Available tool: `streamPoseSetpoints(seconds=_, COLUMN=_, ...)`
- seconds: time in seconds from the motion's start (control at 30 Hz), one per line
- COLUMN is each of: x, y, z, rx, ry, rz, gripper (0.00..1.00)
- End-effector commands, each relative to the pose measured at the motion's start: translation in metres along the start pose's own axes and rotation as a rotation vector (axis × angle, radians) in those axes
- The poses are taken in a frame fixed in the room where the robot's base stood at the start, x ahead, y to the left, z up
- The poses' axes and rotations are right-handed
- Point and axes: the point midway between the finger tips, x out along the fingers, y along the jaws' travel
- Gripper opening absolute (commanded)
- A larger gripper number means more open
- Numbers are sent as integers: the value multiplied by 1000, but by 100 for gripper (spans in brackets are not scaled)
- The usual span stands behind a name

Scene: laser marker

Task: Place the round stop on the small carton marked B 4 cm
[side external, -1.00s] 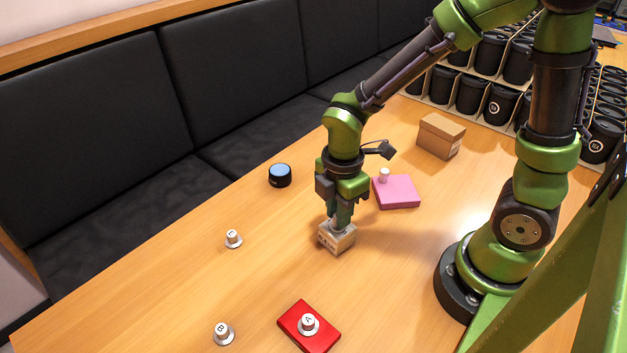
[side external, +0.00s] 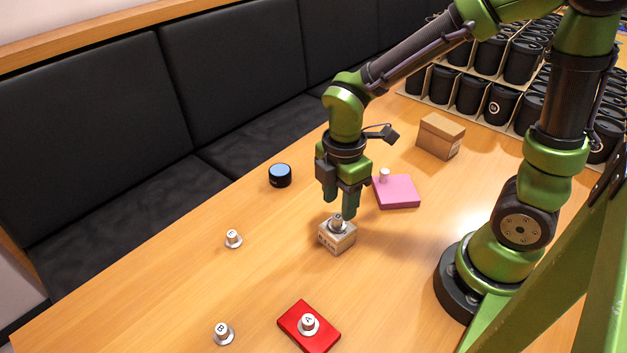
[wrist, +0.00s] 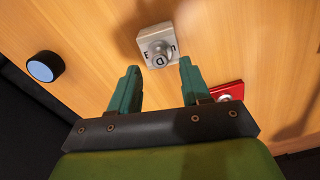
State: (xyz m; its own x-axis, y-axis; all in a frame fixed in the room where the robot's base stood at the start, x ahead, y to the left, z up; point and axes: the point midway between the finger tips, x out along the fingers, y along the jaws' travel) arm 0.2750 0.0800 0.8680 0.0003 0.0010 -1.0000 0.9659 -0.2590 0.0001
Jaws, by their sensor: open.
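A small light-brown carton (side external: 338,239) stands on the table below my gripper; it also shows in the wrist view (wrist: 147,37). Its markings are partly covered and I cannot read them fully. A round metal stop (wrist: 158,56) with a letter that looks like D sits upright on its top; in the side view the stop (side external: 338,223) is just under the fingertips. My gripper (side external: 341,203) is open and empty, its fingers (wrist: 159,66) apart above the stop.
Stops B (side external: 222,333) and C (side external: 233,239) stand on the table. Stop A (side external: 309,324) is on a red block (side external: 322,341). A pink block (side external: 399,193) bears another stop (side external: 384,175). A blue-topped black cylinder (side external: 280,176) and a brown box (side external: 440,136) stand farther back.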

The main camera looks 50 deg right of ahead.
Motion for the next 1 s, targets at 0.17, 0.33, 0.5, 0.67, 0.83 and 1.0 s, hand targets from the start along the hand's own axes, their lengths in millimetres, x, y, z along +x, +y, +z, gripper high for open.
streamPoseSetpoints(seconds=0.17, x=-42, y=2, z=0, rx=-1, ry=2, rz=8, gripper=47)
streamPoseSetpoints(seconds=0.33, x=-72, y=1, z=0, rx=-1, ry=1, rz=5, gripper=47)
streamPoseSetpoints(seconds=0.5, x=-87, y=0, z=0, rx=7, ry=2, rz=4, gripper=47)
streamPoseSetpoints(seconds=0.67, x=-100, y=-3, z=9, rx=212, ry=54, rz=66, gripper=47)
streamPoseSetpoints(seconds=0.83, x=-120, y=-12, z=28, rx=733, ry=243, rz=175, gripper=47)
streamPoseSetpoints(seconds=1.0, x=-137, y=-20, z=45, rx=1231, ry=494, rz=202, gripper=47)
